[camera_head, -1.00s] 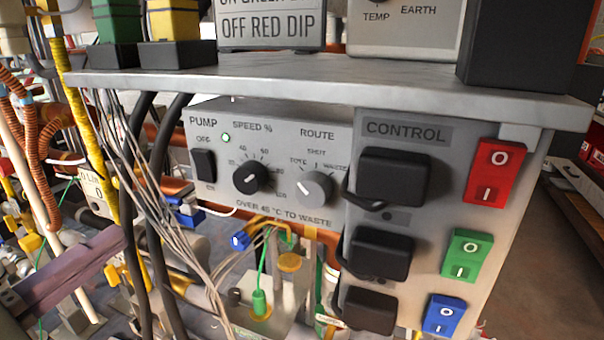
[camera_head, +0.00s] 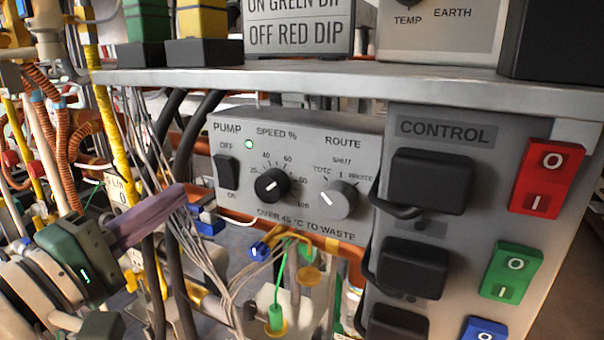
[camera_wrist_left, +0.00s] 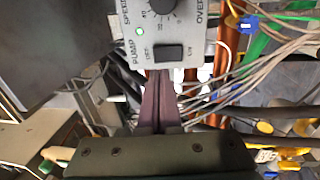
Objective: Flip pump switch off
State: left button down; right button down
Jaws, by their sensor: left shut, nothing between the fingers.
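The pump switch (camera_head: 226,172) is a black rocker at the left end of the grey pump panel (camera_head: 300,130), with OFF above it and ON below it. I cannot tell which end is pressed in. A green light (camera_head: 249,144) glows beside it. My left gripper (camera_head: 183,197) has purplish fingers, shut and empty, left of and a little below the switch. In the left wrist view the shut fingers (camera_wrist_left: 160,74) point at the switch (camera_wrist_left: 168,53), with the tips close to its edge; contact cannot be told. The right gripper is not in view.
A control box (camera_head: 440,133) with black plugs and red (camera_head: 546,178), green (camera_head: 511,272) and blue switches stands right of the panel. A metal shelf (camera_head: 330,74) overhangs it. Thin grey wires and black cables (camera_head: 175,260) hang by my left gripper; pipes crowd the left.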

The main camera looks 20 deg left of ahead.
aim_at(221, 164)
pick_arm(q)
jog(key=w, duration=0.4)
jog(key=w+b, duration=0.1)
jog(key=w, duration=0.1)
jog(key=shift+w+d+r, duration=0.2)
jog(key=shift+d+r, duration=0.05)
jog(key=shift+r, duration=0.1)
jog(key=shift+w, duration=0.25)
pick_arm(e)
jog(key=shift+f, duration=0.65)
pick_arm(q)
jog(key=shift+w+r, duration=0.15)
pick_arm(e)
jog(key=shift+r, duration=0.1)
